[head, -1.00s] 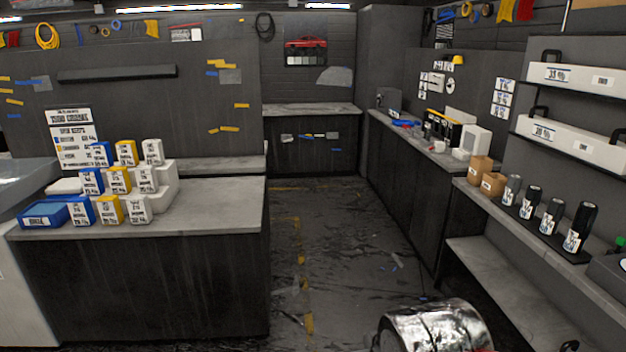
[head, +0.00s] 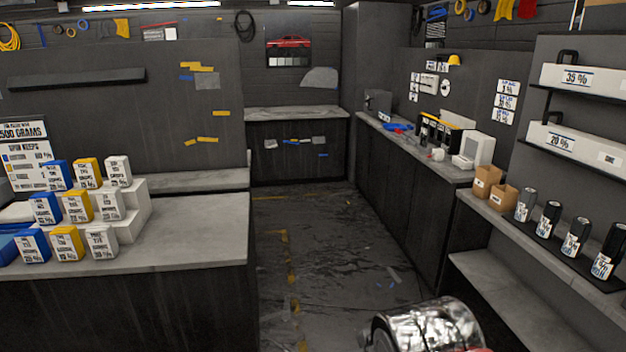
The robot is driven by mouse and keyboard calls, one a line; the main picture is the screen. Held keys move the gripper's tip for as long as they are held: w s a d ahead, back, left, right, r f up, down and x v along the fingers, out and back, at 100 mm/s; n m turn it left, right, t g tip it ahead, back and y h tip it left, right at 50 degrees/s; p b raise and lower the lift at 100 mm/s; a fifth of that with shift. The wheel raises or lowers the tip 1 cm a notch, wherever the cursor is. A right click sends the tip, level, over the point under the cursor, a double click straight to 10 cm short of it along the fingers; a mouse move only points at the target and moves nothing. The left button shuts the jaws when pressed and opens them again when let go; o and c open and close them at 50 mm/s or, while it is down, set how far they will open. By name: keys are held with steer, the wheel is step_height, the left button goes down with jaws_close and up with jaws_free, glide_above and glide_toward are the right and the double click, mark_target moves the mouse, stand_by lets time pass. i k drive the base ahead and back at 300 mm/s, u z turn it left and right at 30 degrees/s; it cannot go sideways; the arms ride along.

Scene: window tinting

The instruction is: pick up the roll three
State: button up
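Several dark upright rolls with white labels stand in a row on a black tray (head: 540,238) on the right-hand shelf. The front one (head: 609,252) is the tallest-looking. Behind it in the row are a second roll (head: 575,238), a third roll (head: 549,220) and a greyer roll (head: 526,205) at the far end. The labels are too small to tell which is roll three. My gripper is not in view. A shiny metal cylinder, seemingly part of my own arm, shows at the bottom right of centre, apart from the rolls in the picture.
Brown boxes (head: 487,182) stand behind the rolls. Long white boxes (head: 585,85) sit on racks above. A left counter (head: 190,225) holds stacked blue, yellow and white boxes (head: 75,207). The floor aisle (head: 330,250) between the counters is open, with small scraps.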

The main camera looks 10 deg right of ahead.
mark_target(550, 215)
steer(key=z, duration=0.3)
steer(key=i, duration=1.4)
steer(key=z, duration=0.75)
steer(key=i, duration=0.8)
steer(key=z, duration=0.8)
steer(key=i, duration=1.2)
steer(key=z, duration=0.15)
